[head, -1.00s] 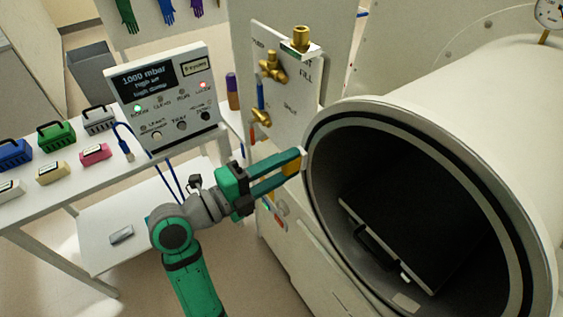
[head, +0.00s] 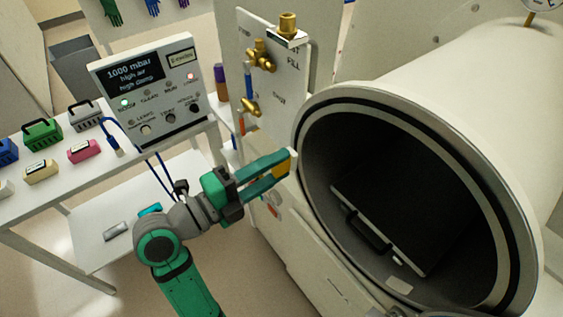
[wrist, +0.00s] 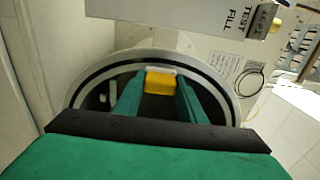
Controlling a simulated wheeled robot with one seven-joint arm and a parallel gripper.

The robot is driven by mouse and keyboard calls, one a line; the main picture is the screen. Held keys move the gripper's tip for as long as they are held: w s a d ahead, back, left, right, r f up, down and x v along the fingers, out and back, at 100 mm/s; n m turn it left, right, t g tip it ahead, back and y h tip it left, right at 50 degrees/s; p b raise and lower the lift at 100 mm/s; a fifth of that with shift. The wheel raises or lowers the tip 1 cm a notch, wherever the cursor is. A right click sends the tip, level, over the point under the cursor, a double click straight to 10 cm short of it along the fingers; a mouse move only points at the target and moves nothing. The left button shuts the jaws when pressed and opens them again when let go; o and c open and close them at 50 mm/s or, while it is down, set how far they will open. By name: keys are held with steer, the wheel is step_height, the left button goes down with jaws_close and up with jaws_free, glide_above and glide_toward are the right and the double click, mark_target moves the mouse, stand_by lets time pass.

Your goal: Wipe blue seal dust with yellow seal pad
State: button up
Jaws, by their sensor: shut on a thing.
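My gripper (head: 284,166) is shut on a yellow seal pad (head: 281,171), held between its green fingers near the left edge of the round port. In the wrist view, the yellow pad (wrist: 160,82), with a pale far edge, sits between the fingertips against the dark port opening. The port's pale ring with a dark seal (head: 318,122) faces me, and its dark seal band also shows in the wrist view (wrist: 90,79). I cannot make out blue dust on the seal in either view. The gripper and pad hide part of the ring in the wrist view.
Inside the port is a dark tray (head: 390,245) with a handle. A panel with brass valves (head: 258,60) stands behind my gripper. At left, a control box (head: 150,90) and several coloured blocks stand on a white bench (head: 55,195). Floor is clear between bench and chamber.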

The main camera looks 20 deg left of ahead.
steer(key=shift+v, duration=2)
steer(key=shift+a, duration=0.1)
steer(key=v, duration=0.2)
steer(key=shift+s+a, duration=0.2)
steer(key=shift+s, duration=0.15)
